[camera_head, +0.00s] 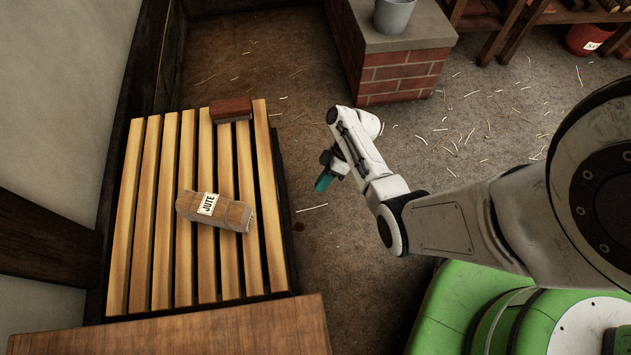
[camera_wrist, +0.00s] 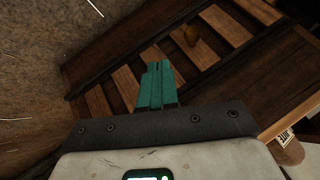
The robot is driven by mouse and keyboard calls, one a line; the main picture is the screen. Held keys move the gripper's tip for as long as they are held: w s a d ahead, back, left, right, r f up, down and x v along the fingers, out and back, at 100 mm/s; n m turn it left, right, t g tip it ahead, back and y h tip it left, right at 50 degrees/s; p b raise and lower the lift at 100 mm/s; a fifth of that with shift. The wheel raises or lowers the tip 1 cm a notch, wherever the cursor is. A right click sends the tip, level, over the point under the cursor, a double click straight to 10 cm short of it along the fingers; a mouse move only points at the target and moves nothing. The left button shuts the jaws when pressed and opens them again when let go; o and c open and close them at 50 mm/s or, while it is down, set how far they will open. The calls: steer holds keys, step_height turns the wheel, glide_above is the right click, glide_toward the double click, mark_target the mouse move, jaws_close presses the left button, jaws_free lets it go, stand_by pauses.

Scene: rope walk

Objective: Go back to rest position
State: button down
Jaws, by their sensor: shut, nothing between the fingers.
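My gripper (camera_head: 325,181) hangs in the air to the right of the slatted wooden bench in the head view, over the floor. Its teal fingers are together with nothing between them; they also show in the wrist view (camera_wrist: 157,85). My arm reaches in from the right side of the head view, bent at the elbow. No object touches the gripper.
The slatted bench (camera_head: 157,215) carries a brown jute roll (camera_head: 235,213) with a label and a red brick (camera_head: 231,108). A brick block (camera_head: 400,80) with a grey bucket (camera_head: 394,14) stands at the back. Straw-strewn floor (camera_head: 290,90) is open between.

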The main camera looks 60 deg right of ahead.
steer(key=shift+s+d+r, duration=0.15)
steer(key=shift+d+r, duration=0.25)
stand_by(0.4)
